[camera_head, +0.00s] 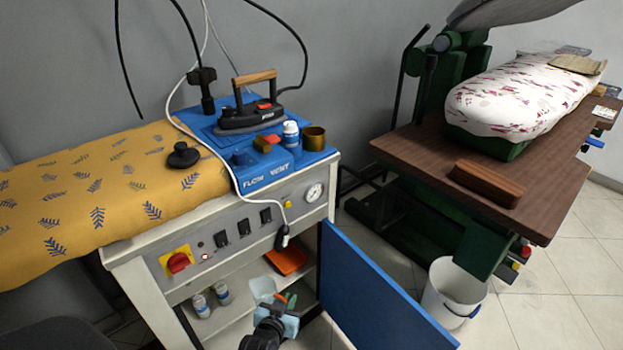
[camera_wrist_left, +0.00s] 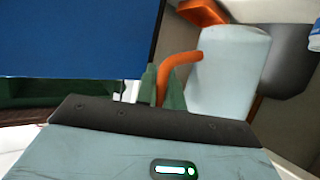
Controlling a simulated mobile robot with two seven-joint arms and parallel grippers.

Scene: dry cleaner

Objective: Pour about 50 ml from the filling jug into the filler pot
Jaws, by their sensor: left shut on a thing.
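My left gripper (camera_head: 281,306) is low in front of the open cabinet of the ironing station. It is shut on the orange handle of a pale translucent jug (camera_head: 262,287). The jug (camera_wrist_left: 230,75) and its handle also show close up in the left wrist view, with the finger pads (camera_wrist_left: 160,88) at the handle. I cannot tell the liquid level in the jug. A brass-coloured open pot (camera_head: 314,139), which looks like the filler pot, stands on the blue top of the station, well above the gripper. Its inside is too small to read. My right gripper is not in view.
The blue cabinet door (camera_head: 380,295) stands open right of my gripper. An orange tray (camera_head: 287,261) and white bottles (camera_head: 200,306) sit on the shelf. An iron (camera_head: 252,115) and a bottle (camera_head: 291,134) stand near the pot. A hanging cable (camera_head: 236,180) crosses the station's front.

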